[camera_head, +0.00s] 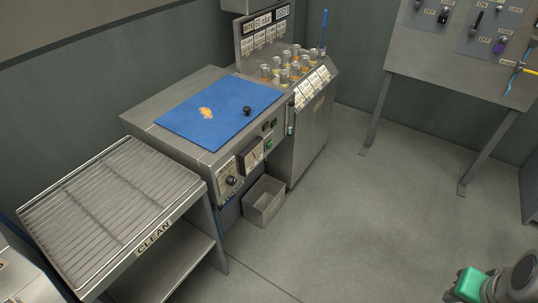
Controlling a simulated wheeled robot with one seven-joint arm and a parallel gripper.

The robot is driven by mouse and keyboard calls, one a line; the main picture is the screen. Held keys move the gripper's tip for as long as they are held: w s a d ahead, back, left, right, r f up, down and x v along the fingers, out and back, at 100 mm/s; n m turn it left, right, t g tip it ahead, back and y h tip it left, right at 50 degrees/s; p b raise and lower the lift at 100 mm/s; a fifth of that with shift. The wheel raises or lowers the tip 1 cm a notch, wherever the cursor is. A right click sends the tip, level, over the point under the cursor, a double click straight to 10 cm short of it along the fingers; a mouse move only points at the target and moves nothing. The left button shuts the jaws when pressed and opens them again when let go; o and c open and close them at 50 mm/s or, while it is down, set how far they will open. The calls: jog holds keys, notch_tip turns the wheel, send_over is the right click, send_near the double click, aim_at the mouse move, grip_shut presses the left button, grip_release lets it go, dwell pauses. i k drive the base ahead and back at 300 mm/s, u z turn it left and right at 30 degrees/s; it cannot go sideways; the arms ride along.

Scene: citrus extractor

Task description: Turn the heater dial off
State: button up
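A round black dial (231,180) sits on a pale plate on the front of the steel counter unit (150,107). The print around it is too small to read, so I cannot tell its setting or confirm that it is the heater dial. A gauge-like box (252,155) and small red and green controls (268,144) sit to its right on the same front. A green and dark part, likely of my arm, shows at the lower right corner, far from the dial. No gripper fingers show.
A wire rack table (110,200) marked CLEAN stands left of the dial. A grey bin (264,201) is on the floor below the counter. Several glasses (285,68) stand at the back. An ON/OFF switch panel (475,60) is at right. The floor between is clear.

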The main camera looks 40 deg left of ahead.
aim_at(231, 180)
jog(key=i, duration=0.9)
jog(key=u, duration=4.25)
